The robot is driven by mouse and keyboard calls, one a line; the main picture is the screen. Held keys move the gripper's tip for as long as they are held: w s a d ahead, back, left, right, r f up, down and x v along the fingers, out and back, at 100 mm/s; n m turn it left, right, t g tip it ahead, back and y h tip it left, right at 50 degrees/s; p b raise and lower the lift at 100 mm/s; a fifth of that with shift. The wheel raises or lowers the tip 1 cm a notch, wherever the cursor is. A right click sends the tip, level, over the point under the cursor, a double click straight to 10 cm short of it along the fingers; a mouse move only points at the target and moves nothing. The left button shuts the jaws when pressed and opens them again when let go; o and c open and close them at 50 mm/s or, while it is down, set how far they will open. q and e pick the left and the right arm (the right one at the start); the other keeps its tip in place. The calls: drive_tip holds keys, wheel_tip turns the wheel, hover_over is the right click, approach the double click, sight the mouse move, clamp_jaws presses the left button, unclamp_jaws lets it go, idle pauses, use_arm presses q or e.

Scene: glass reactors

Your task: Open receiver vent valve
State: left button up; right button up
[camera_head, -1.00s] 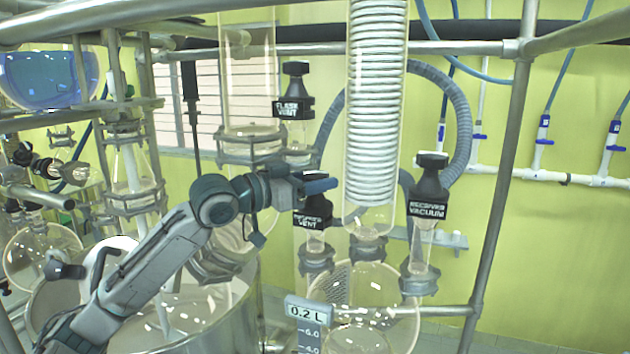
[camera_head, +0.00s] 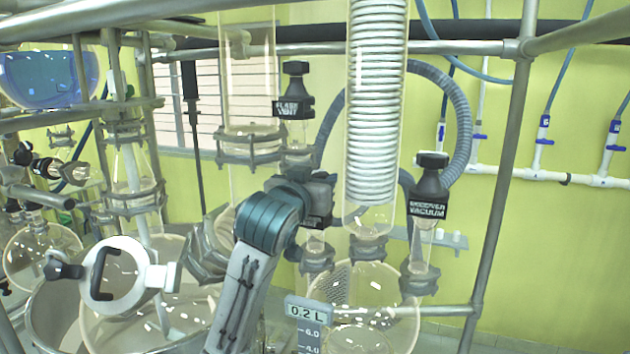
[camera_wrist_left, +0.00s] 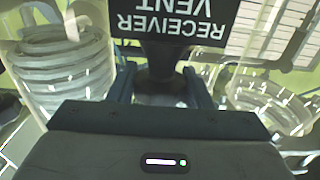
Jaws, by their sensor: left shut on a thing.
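The receiver vent valve is mostly hidden behind my left gripper (camera_head: 318,196) in the head view. Its black body with the label "RECEIVER VENT" (camera_wrist_left: 172,22) shows upside down in the left wrist view. My left gripper, also seen in the wrist view (camera_wrist_left: 165,88), has a finger on each side of the valve's dark stem or knob (camera_wrist_left: 160,62) and is shut on it. The valve's glass neck (camera_head: 316,250) shows below the gripper in the head view. My right gripper is not in view.
The flask vent valve (camera_head: 295,105) stands above and left of my gripper. The receiver vacuum valve (camera_head: 430,190) is to the right. The coiled condenser (camera_head: 375,120) is close beside my gripper. A metal post (camera_head: 497,200) stands further right.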

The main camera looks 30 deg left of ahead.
use_arm(q)
drive_tip(key=n+y, duration=0.1)
drive_tip(key=y, duration=0.1)
drive_tip(key=n+g+y, duration=0.1)
drive_tip(key=y, duration=0.1)
drive_tip(key=shift+d+f+n+g, duration=0.1)
drive_tip(key=shift+d+n+g, duration=0.05)
drive_tip(key=shift+n+g, duration=0.2)
drive_tip(key=shift+n+g+y, duration=0.55)
drive_tip(key=shift+n+y, duration=0.3)
drive_tip(key=shift+y, duration=0.25)
drive_tip(key=o, duration=1)
drive_tip(key=shift+a, duration=0.2)
